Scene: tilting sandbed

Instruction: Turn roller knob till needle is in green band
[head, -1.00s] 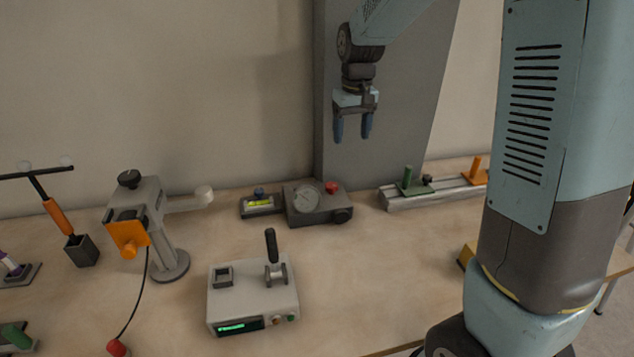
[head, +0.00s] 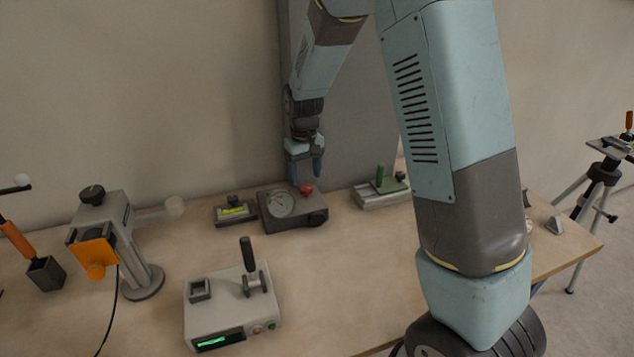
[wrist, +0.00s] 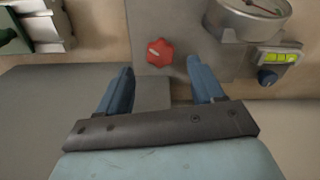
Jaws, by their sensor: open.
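The grey gauge box (head: 292,217) carries a round dial (head: 279,204) and a red lobed knob (head: 306,190) on top. A dark round knob (head: 318,217) sits at its front right side. My gripper (head: 306,178) is open and empty, pointing down just above the red knob. In the wrist view, the red knob (wrist: 160,52) lies just beyond and between the two blue fingertips (wrist: 160,82), apart from both. The dial (wrist: 252,14) is cut by the top edge there.
A small level box (head: 235,210) with a yellow-green vial stands left of the gauge box. A green-handled rail (head: 383,190) is at its right. A white box with a lever (head: 232,305) and a grey stand (head: 130,240) are nearer.

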